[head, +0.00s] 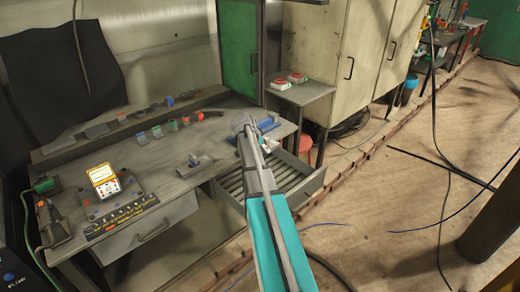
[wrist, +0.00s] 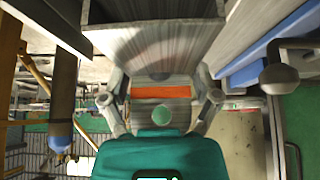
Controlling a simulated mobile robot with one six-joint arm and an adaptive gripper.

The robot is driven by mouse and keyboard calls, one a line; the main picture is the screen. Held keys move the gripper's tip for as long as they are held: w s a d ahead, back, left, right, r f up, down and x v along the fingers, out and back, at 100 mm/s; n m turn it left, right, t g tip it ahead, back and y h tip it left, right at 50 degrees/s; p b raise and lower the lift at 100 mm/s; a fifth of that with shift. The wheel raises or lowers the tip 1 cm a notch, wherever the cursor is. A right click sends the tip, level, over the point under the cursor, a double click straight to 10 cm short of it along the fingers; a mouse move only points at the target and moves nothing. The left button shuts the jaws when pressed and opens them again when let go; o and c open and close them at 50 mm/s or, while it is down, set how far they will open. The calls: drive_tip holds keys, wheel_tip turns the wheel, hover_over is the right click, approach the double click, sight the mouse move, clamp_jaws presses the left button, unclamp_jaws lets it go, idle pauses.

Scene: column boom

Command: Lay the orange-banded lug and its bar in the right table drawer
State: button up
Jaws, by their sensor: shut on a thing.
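My gripper (wrist: 160,98) is shut on the orange-banded lug (wrist: 160,91) in the wrist view, one finger on each side of it. A wide grey metal piece (wrist: 155,45) adjoins the lug beyond the fingers; it looks like its bar. In the head view my gripper (head: 252,130) is over the right end of the table, and my arm hides most of what it holds. The right table drawer (head: 314,188) is pulled open, below and to the right of the gripper.
The grey table (head: 170,175) carries a row of small coloured blocks, a flat grey part with a stub (head: 196,163), and a yellow meter (head: 103,175). A side stand (head: 302,93) and cabinet stand beyond. Cables lie on the floor.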

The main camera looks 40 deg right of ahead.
drive_tip(key=shift+f+b, duration=9.1)
drive_tip(key=shift+f, duration=0.15)
drive_tip(key=shift+f, duration=0.1)
drive_tip(key=o, duration=1.1)
drive_tip(key=shift+o, duration=0.2)
